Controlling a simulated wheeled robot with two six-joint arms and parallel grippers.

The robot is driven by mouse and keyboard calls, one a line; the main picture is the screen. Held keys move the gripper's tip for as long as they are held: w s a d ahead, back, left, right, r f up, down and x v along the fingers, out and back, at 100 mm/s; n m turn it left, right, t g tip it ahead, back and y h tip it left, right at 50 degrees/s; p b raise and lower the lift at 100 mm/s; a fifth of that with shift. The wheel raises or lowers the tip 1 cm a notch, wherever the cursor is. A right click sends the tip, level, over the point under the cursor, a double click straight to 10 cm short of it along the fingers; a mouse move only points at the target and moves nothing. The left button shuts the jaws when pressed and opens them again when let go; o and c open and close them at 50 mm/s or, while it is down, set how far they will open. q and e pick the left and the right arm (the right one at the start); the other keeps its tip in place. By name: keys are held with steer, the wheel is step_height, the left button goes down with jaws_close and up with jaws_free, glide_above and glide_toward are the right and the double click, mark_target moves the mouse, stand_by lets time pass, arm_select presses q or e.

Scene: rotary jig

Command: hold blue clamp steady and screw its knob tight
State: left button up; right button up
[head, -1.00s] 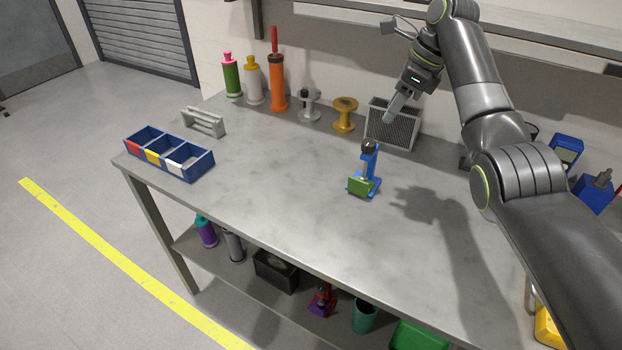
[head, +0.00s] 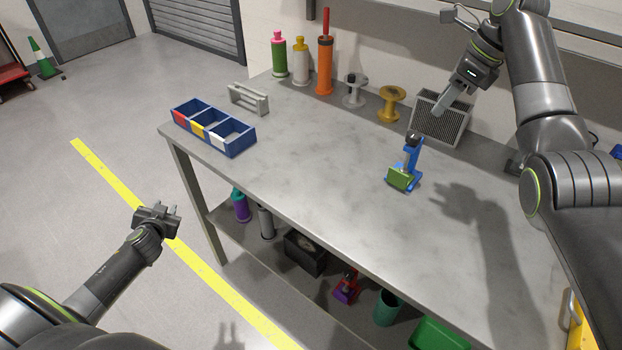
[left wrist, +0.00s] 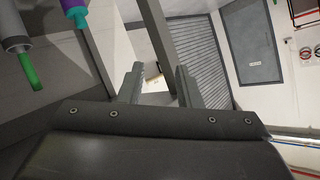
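The blue clamp (head: 414,158) stands upright on the grey workbench, right of the middle in the head view. Its dark round knob (head: 412,137) is at the top, and a green block (head: 400,179) sits at its base. My right gripper (head: 438,107) is in the air above and behind the clamp, apart from it. It is seen nearly edge-on, so its opening is unclear. My left gripper (head: 162,209) is off the bench's left front side, far from the clamp. In the left wrist view its two fingers (left wrist: 160,88) are apart with nothing between them.
On the workbench (head: 310,160) stand a blue three-part bin (head: 240,146), a grey rack (head: 248,98), several bottles and spools, and a mesh box (head: 455,120) behind the clamp. The bench's front edge lies between my left gripper and the clamp. A lower shelf holds several items.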

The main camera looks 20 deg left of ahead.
arm_select(q)
steer(key=w+d+r+n+t+h, duration=0.1)
steer(key=w+d+r+t, duration=0.3)
steer(key=r, duration=0.7)
steer(key=w+d+r+t+h, duration=0.15)
steer(key=w+d+r, duration=0.35)
steer(key=r, duration=0.6)
steer(key=w+d+r+n+t+h, duration=0.1)
steer(key=w+d+r+n+h, duration=0.25)
steer(key=d, duration=0.55)
steer(key=w+d+r+n+t+h, duration=0.25)
steer(key=w+d+r+n, duration=0.2)
steer(key=d, duration=0.35)
steer(key=n+g+h, duration=0.8)
steer(key=n+h, duration=0.4)
steer(key=n, duration=0.4)
glide_above(335, 201)
steer(key=shift+y, duration=0.25)
steer(key=f, duration=1.2)
steer(key=shift+w+a+f, duration=0.1)
steer(key=shift+w+a, duration=0.05)
steer(key=shift+a, duration=0.25)
steer(key=shift+s+d+f+n, duration=0.2)
steer(key=shift+d+n, duration=0.1)
steer(key=shift+d, duration=0.1)
steer(key=x, duration=1.7)
steer(key=shift+s+d+r, duration=0.1)
steer(key=shift+d+r, duration=0.05)
